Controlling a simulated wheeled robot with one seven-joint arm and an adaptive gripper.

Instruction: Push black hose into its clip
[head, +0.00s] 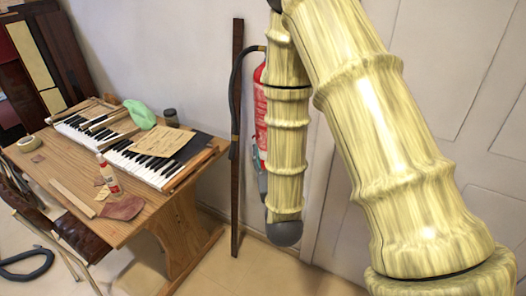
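A black hose (234,92) leaves the top of a red fire extinguisher (260,112) by the wall. It bows out to the left and hangs down in front of a dark upright plank. My arm covers most of the extinguisher; only its left side shows. A clip for the hose cannot be made out; it may be hidden or too small to tell. My arm's yellow, ringed links fill the right half of the head view, and one link hangs down in front of the extinguisher. My gripper cannot be seen.
A wooden table (75,171) with piano keys (140,165), a glue bottle (108,175), papers and a dark jar (171,117) stands at left. A dark plank (236,205) leans on the wall. Another black hose (25,271) lies on the floor. Some floor right of the table is clear.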

